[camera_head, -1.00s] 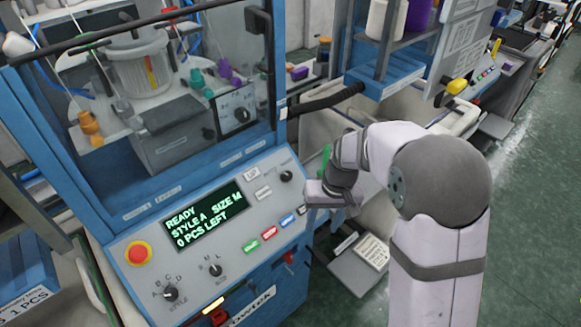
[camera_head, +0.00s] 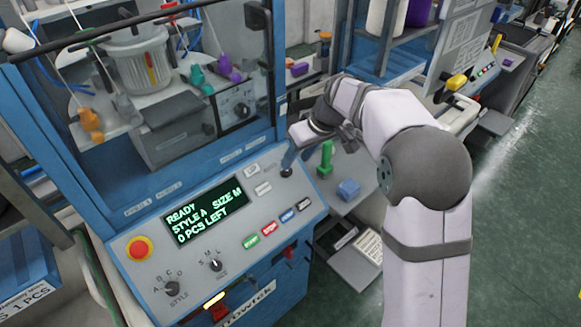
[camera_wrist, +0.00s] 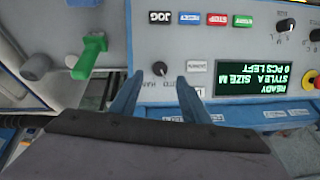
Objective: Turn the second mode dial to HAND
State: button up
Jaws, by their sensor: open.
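A small black mode dial (camera_wrist: 160,68) sits on the grey control panel (camera_wrist: 220,48), with upside-down HAND and AUTO lettering beside it in the wrist view. I cannot tell clearly which word its pointer faces. My gripper (camera_wrist: 160,80) is open, its two blue fingers on either side of the dial with visible gaps. In the head view my gripper (camera_head: 288,158) is at the panel's upper right corner, close over the dial (camera_head: 286,172). No contact with the dial is visible.
The green display (camera_head: 205,212) reads READY, STYLE A, SIZE M. Several coloured buttons (camera_head: 269,229), style and size dials (camera_head: 172,288) and a red stop button (camera_head: 139,249) share the panel.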

aim_at(290, 173)
jog(key=shift+p+x, duration=1.15)
jog(key=shift+x, duration=2.05)
jog(key=shift+c, duration=0.3)
jog(key=c, duration=1)
